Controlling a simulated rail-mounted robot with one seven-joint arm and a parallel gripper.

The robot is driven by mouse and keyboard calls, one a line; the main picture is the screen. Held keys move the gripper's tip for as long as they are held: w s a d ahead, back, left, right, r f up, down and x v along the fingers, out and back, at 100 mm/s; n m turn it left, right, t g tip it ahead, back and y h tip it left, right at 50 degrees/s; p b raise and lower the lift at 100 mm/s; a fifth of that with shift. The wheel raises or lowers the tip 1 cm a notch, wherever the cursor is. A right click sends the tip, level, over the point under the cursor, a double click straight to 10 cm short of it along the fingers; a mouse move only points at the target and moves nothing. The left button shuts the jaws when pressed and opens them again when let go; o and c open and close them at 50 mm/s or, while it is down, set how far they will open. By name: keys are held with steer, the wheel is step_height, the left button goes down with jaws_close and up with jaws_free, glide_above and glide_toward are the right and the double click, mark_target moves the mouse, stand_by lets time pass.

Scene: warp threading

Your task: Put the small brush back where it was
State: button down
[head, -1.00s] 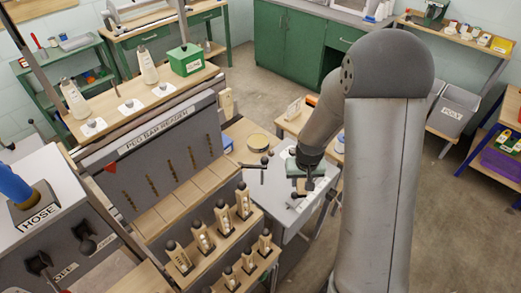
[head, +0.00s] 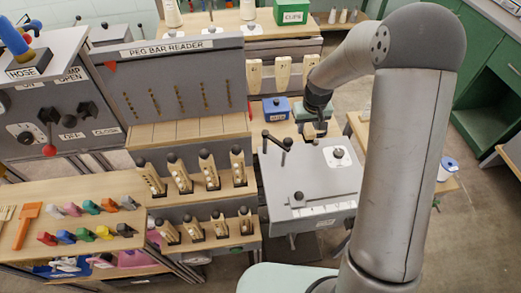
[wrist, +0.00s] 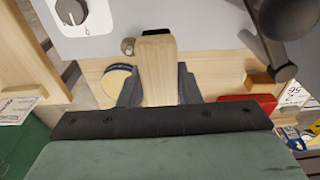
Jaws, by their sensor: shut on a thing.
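My gripper (head: 318,136) hangs over the far edge of the grey cabinet in the head view. In the wrist view my gripper (wrist: 157,72) is shut on a pale wooden piece with a rounded end, which I take for the small brush (wrist: 157,55). It sticks out between the two dark fingers. No bristles show, and its other end is hidden behind the gripper body. In the head view it is too small to make out clearly.
The grey cabinet (head: 290,185) has a dial (head: 340,155) and black levers (head: 278,143). Behind it are a blue box (head: 275,109) and upright wooden pieces (head: 283,72). A red box (wrist: 245,104) and a round blue-rimmed tin (wrist: 117,85) lie near the gripper in the wrist view.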

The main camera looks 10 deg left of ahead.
steer(key=w+a+f+n+b, duration=0.4)
steer(key=w+a+b, duration=0.35)
steer(key=a, duration=0.25)
steer(key=f, duration=0.6)
steer(key=f+p, duration=0.1)
steer(key=f, duration=0.2)
steer(key=shift+s+a+f, duration=0.2)
steer(key=shift+a, duration=0.1)
steer(key=shift+f, duration=0.2)
steer(key=c, duration=1.1)
jaws_free()
steer(key=shift+o, duration=0.2)
steer(key=shift+r, duration=0.2)
step_height(320, 180, up, 12)
steer(key=s, duration=0.1)
steer(key=shift+d+b, duration=0.4)
steer(key=shift+d, duration=0.05)
